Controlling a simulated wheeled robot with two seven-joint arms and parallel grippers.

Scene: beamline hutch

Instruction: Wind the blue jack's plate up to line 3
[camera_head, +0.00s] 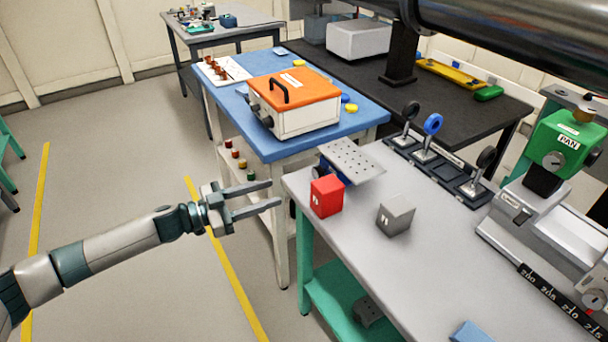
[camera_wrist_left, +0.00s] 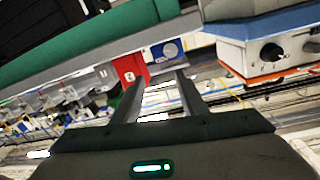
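The blue jack (camera_head: 328,168) stands at the far left corner of the grey bench, partly hidden behind a red block. Its grey perforated plate (camera_head: 352,159) sits on top. The line marks cannot be read. In the left wrist view the jack (camera_wrist_left: 168,50) shows a blue face with a round grey knob, ahead of and above the fingers. My left gripper (camera_head: 276,194) is open and empty, over the floor just left of the bench corner, apart from the jack. Its two spread fingers also show in the left wrist view (camera_wrist_left: 164,80). My right gripper is not in view.
A red block (camera_head: 327,197) and a grey block (camera_head: 396,215) stand on the bench (camera_head: 350,240) near the jack. Behind is a blue-topped table (camera_head: 240,95) with an orange-lidded box (camera_head: 297,100). A row of posts (camera_head: 432,150) lines the bench's far edge.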

